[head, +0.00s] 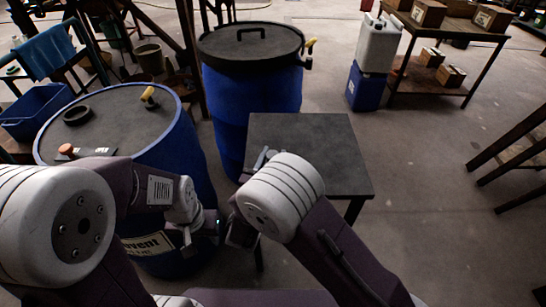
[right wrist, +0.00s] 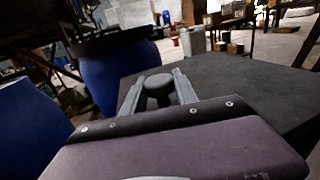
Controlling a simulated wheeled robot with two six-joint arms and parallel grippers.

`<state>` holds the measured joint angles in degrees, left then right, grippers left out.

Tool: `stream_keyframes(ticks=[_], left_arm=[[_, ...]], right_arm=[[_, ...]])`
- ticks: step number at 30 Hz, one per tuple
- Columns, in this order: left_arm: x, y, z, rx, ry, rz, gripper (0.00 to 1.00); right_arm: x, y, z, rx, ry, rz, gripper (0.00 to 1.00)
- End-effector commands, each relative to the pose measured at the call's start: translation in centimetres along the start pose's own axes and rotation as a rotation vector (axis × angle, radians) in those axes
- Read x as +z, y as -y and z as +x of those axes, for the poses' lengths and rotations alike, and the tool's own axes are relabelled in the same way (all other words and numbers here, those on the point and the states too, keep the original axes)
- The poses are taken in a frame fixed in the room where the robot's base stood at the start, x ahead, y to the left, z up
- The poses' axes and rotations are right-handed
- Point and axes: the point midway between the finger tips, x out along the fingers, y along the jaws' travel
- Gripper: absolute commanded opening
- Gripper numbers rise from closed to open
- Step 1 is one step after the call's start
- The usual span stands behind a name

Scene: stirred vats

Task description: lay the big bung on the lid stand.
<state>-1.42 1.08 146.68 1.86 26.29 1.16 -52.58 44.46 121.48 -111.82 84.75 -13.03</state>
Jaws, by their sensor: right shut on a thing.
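The lid stand looks to be the small dark square-topped table (head: 325,150) right of the front blue drum; its top also fills much of the right wrist view (right wrist: 245,90). My right gripper (head: 266,157) is over the stand's near left part, mostly hidden behind my own wrist in the head view. In the right wrist view its two grey fingers (right wrist: 158,92) are shut on a dark round bung (right wrist: 158,82), apparently the big bung. I cannot tell whether the bung touches the stand. My left gripper (head: 205,235) is beside the front drum; its fingers are unclear.
The front blue drum (head: 185,135) carries a black ring (head: 77,115), a reddish-brown plug (head: 68,150) and a yellow-handled fitting (head: 150,97). A second blue drum (head: 225,105) with a black handled lid (head: 250,42) stands behind the stand.

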Motion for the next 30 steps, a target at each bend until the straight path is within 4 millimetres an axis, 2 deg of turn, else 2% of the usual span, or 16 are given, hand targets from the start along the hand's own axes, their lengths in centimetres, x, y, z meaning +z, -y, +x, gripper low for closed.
stream_keyframes(ticks=[1,2,4,16,20,27,30], left_arm=[[0.0,0.0,0.3,0.000,0.000,0.000,0.36],[0.0,0.0,0.2,0.000,0.000,0.000,0.36],[0.0,0.0,0.2,0.000,0.000,0.000,0.36],[0.0,0.0,-0.2,0.000,0.000,0.000,0.36],[0.0,0.0,-0.3,0.000,0.000,0.000,0.36],[-0.1,0.0,-1.0,0.000,0.000,0.000,0.36],[-0.1,0.0,-1.2,0.000,0.000,0.000,0.36]], right_arm=[[-0.3,0.0,0.0,0.000,0.000,0.000,0.00],[-0.3,0.0,0.0,0.000,0.000,0.000,0.37],[-0.2,0.0,0.0,0.000,0.000,0.000,0.56],[0.2,-0.1,-0.4,0.002,-0.001,-0.001,0.56],[0.2,-0.2,-2.9,0.006,-0.001,-0.002,0.56],[0.3,-0.2,-8.7,0.007,0.000,-0.001,0.56],[0.2,-0.1,-10.5,0.005,0.000,-0.002,0.56]])
